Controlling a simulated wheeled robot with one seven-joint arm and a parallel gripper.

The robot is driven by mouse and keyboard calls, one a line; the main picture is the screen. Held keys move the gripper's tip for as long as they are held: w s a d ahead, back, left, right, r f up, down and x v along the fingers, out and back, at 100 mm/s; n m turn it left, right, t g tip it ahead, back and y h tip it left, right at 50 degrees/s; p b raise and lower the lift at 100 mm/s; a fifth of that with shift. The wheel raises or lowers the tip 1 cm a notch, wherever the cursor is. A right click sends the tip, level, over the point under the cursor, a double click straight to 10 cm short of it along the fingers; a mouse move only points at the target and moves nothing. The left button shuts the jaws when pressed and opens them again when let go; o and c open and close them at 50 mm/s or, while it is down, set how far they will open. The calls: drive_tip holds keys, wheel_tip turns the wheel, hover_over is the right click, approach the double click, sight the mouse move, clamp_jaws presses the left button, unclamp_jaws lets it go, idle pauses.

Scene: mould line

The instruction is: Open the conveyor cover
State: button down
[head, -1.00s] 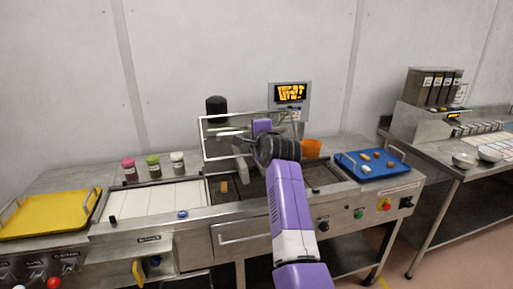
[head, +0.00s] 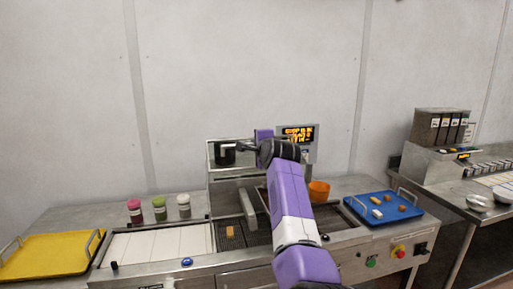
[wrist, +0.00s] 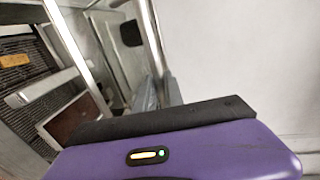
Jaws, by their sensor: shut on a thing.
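The conveyor cover (head: 209,160) is a clear panel in a pale metal frame. It stands raised at the back of the conveyor (head: 232,240), its top edge high against the wall. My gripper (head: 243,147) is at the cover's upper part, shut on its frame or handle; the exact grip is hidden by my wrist. In the wrist view, pale metal bars of the cover (wrist: 70,45) run past my purple gripper body, with dark conveyor mesh (wrist: 30,75) at left. An orange piece (head: 230,231) lies on the mesh.
A black cylinder (head: 224,155) shows behind the cover and a display (head: 298,133) stands to its right. Several jars (head: 159,208) and a yellow tray (head: 45,255) are at left.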

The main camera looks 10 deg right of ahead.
drive_tip(key=c, duration=1.5)
unclamp_jaws()
drive_tip(key=shift+o, duration=0.2)
drive_tip(key=shift+f, duration=0.1)
drive_tip(key=shift+s, duration=0.1)
drive_tip(key=s+r+b, duration=0.1)
drive_tip(key=s+b, duration=0.1)
drive_tip(key=s, duration=0.5)
drive_tip(key=shift+s+r, duration=0.3)
drive_tip(key=shift+r, duration=0.1)
